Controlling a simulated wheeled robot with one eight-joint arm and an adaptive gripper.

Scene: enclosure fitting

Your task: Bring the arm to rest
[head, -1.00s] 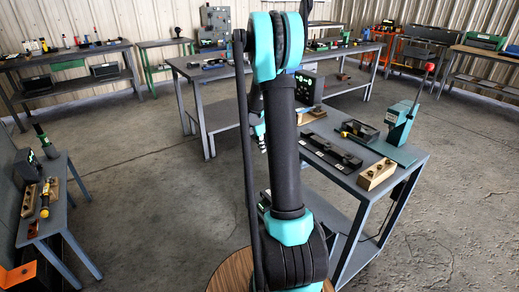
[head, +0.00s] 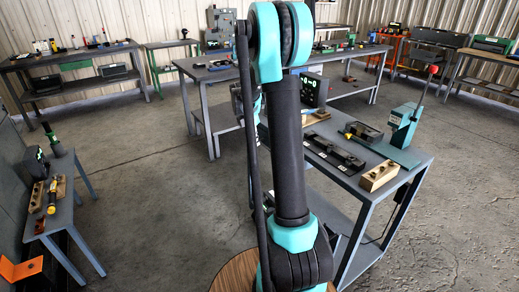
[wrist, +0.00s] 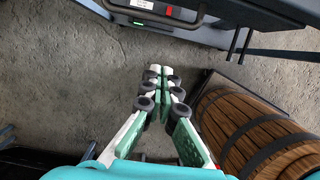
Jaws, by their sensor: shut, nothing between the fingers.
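My gripper (wrist: 165,75) shows in the wrist view with its green and white fingers closed together and nothing between them. It hangs over bare concrete floor, apart from the barrel and the bench edge. In the head view my raised arm stands upright across the middle and hides the gripper.
A wooden barrel (wrist: 250,130) lies right of the gripper in the wrist view. In the head view a workbench (head: 410,165) with a green press (head: 403,125) stands close at right. A low bench (head: 62,215) stands at left. The floor (head: 140,150) between them is clear.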

